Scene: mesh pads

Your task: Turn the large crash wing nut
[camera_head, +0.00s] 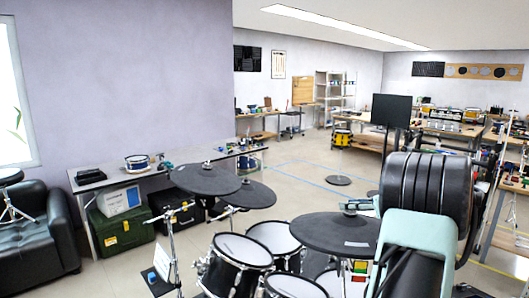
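A black cymbal pad (325,235) sits close in front of my arm, with a small wing nut (349,209) at its top centre. Another wide black cymbal pad (195,181) stands further left with its own nut (207,164). A third pad (252,197) is just right of it, also with a nut (246,181). I cannot tell for sure which is the large crash. My black and teal arm fills the lower right. A small pale teal part shows beside the nearest nut, but my fingertips cannot be made out. Contact with the nut cannot be judged.
Several mesh-head drums (239,251) stand below the pads. A grey workbench (112,179) runs along the left wall, with a green case (120,230) under it. A black sofa (38,235) is at far left. Open floor (300,180) lies behind the kit.

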